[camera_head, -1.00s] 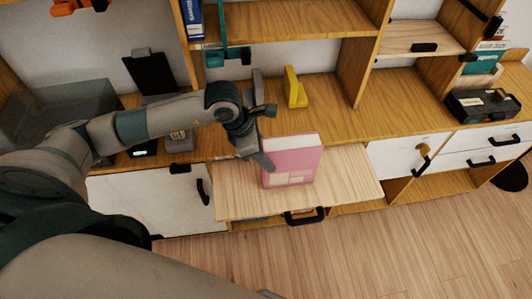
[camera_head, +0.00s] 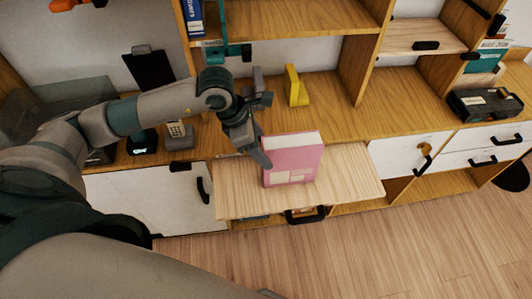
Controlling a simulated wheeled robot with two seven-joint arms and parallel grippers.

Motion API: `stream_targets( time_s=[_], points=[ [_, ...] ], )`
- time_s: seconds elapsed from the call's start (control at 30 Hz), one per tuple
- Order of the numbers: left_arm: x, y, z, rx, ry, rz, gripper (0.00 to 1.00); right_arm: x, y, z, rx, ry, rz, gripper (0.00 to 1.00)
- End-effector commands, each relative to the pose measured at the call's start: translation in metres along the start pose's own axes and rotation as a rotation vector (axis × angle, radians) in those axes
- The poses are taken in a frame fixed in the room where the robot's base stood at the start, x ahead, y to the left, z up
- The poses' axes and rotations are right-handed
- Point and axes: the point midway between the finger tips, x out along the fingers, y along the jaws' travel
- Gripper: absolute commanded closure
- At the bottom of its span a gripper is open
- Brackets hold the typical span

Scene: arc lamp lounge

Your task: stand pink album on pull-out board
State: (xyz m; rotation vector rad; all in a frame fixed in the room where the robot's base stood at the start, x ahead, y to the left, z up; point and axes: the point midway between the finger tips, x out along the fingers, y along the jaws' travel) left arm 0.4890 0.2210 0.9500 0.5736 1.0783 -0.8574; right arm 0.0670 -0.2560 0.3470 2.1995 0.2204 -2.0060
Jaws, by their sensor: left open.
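The pink album (camera_head: 292,162) stands upright on the pull-out board (camera_head: 345,188), a pale wooden shelf drawn out from the cabinet with a black handle at its front. The album's cream page edges face up and a pale label shows on its front. My left gripper (camera_head: 262,150) is open at the album's left side, its fingers pointing down. One finger overlaps the album's left edge in the picture; I cannot tell whether it touches. My right gripper is not in view.
A yellow bookend (camera_head: 297,87) and a grey one (camera_head: 258,82) stand on the counter behind. A phone (camera_head: 179,135) stands left. A black case (camera_head: 484,104) lies at the right. White drawers flank the board, whose right part is clear.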

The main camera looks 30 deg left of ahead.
Motion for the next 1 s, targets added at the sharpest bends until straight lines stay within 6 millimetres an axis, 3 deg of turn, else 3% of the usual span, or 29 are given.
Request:
stream_targets(
  time_s=[0.5, 1.0],
  points=[
    [-0.081, 0.001, 0.0, 0.0, -0.002, 0.003, 0.42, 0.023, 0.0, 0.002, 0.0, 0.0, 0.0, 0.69],
    [-0.091, 0.0, 0.0, 0.0, 0.0, 0.0, 0.42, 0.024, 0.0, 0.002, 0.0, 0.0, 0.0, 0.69]
  ],
)
